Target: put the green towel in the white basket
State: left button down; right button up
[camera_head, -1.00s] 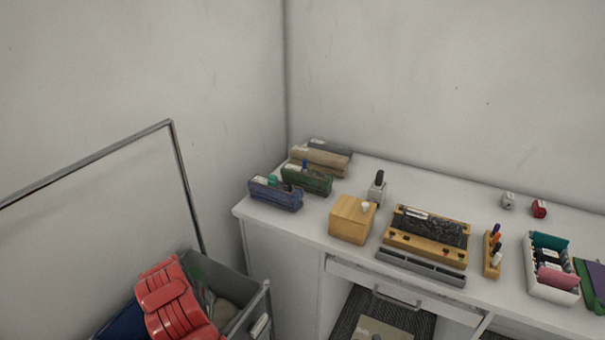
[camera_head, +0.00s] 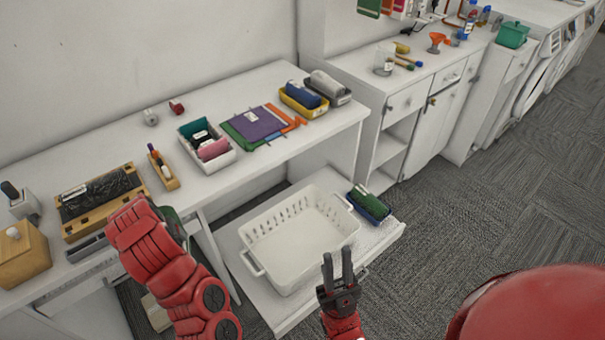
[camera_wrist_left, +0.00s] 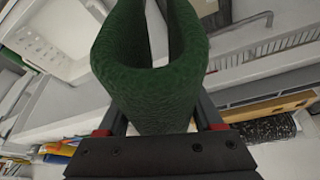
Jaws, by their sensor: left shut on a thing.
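The green towel (camera_wrist_left: 150,75) is folded over in a loop and held between the fingers of my left gripper (camera_wrist_left: 158,125), which is shut on it. In the head view only a dark green bit of the towel (camera_head: 172,217) shows behind my red left arm; the left fingers are hidden there. The white basket (camera_head: 268,283) stands on a low white shelf, empty, with slotted walls and two handles. The towel is left of the basket, apart from it. My right gripper (camera_head: 338,272) is open and empty, fingers up, in front of the basket's near right corner.
A blue tray (camera_head: 369,207) with a green roll stands right of the basket on the low shelf (camera_head: 290,316). The white desk (camera_head: 300,145) above carries a white bin (camera_head: 226,161), folders (camera_head: 256,125), and a wooden tray (camera_head: 100,200). Carpet at the right is clear.

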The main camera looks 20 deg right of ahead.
aim_at(290, 246)
jog(key=z, duration=0.4)
jog(key=i+j+z, duration=0.15)
jog(key=z, duration=0.3)
jog(key=j+z, duration=0.1)
jog(key=z, duration=0.3)
jog(key=j+z, duration=0.1)
jog(key=z, duration=0.3)
jog(key=i+j+z, duration=0.1)
jog(key=z, duration=0.3)
jog(key=j+z, duration=0.1)
jog(key=j, duration=0.75)
